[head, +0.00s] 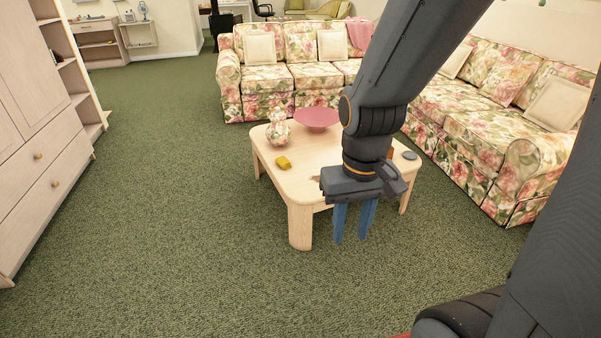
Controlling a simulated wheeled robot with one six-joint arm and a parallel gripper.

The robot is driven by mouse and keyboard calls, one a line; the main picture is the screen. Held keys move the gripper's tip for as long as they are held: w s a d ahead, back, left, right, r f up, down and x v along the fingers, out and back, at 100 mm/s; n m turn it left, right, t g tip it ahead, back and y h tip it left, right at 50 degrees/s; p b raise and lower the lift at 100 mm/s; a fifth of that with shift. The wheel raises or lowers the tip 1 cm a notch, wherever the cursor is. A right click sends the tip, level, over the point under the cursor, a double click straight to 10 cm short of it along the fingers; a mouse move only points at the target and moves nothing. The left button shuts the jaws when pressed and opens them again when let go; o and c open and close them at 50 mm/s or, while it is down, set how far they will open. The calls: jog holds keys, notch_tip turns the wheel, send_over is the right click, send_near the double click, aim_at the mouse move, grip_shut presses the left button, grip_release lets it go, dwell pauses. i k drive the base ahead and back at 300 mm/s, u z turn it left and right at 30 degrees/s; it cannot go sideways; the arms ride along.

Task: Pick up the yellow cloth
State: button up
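The yellow cloth (283,163) is a small folded or crumpled bundle. It lies on the light wooden coffee table (300,185), near the table's left front edge. My gripper (350,239) points down with its two blue fingers apart and nothing visible between them. In the head view it is to the right of the cloth and lower in the picture, apart from it. My arm hides part of the table's right side.
On the table stand a floral vase (278,130), a red bowl (317,119) and a dark grey round item (409,155). Floral sofas (310,77) stand behind and to the right. A wooden cabinet (40,150) is at left. Green carpet (160,220) is clear.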

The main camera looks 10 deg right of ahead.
aim_at(283, 162)
jog(key=i, duration=2.3)
